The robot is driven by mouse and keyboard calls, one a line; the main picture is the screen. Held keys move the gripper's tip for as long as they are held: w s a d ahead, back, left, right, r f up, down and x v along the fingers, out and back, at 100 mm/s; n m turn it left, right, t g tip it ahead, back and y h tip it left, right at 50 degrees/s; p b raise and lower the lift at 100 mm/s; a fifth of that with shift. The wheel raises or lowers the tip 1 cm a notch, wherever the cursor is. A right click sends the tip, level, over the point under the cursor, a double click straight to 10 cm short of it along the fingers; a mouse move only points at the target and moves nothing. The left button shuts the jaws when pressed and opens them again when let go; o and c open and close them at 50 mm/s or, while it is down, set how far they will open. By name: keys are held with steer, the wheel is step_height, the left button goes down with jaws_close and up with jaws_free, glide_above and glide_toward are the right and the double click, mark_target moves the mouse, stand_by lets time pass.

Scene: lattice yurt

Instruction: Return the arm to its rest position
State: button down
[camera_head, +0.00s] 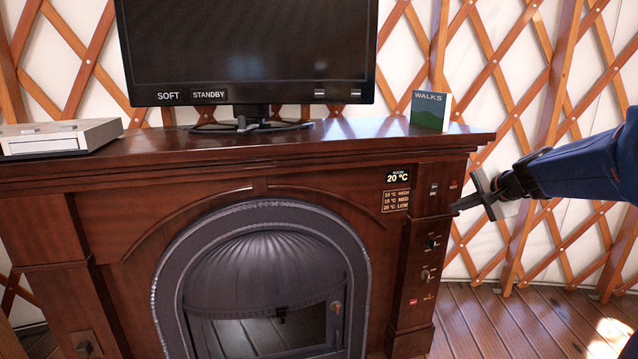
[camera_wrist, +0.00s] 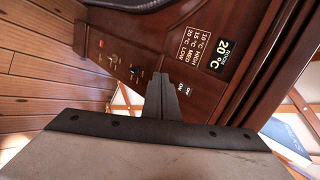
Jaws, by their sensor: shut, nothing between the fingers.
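My gripper (camera_head: 472,198) is at the right in the head view, at the end of my blue arm. Its fingers are together with nothing between them, and they point left toward the upper part of the fireplace's control panel (camera_head: 419,240). In the wrist view the closed fingers (camera_wrist: 161,92) show in the middle, in front of the panel. I cannot tell whether the fingertips touch the panel.
The dark wooden fireplace (camera_head: 230,192) carries a screen (camera_head: 250,50), a grey box (camera_head: 60,138) and a "WALKS" book (camera_head: 430,111). A room display (camera_head: 398,177) reads 20 °C. Lattice wall (camera_head: 560,90) stands behind. Plank floor (camera_head: 500,325) is clear at lower right.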

steer(key=s+a+f+n+g, duration=0.2)
steer(key=s+a+n, duration=0.2)
steer(key=s+a, duration=0.55)
steer(key=s+a+f+n+g+h, duration=0.1)
steer(key=s+f+n, duration=0.2)
steer(key=s, duration=0.6)
steer(key=s+a+f+n+g+h, duration=0.1)
steer(key=s+f+n, duration=0.2)
steer(key=s, duration=0.6)
steer(key=s+a+f+n+g, duration=0.1)
steer(key=s+a+f+n, duration=0.1)
steer(key=s, duration=0.8)
step_height(320, 180, down, 2)
steer(key=shift+f+n+h, duration=0.25)
steer(key=shift+n+h, duration=0.15)
steer(key=shift+n, duration=0.4)
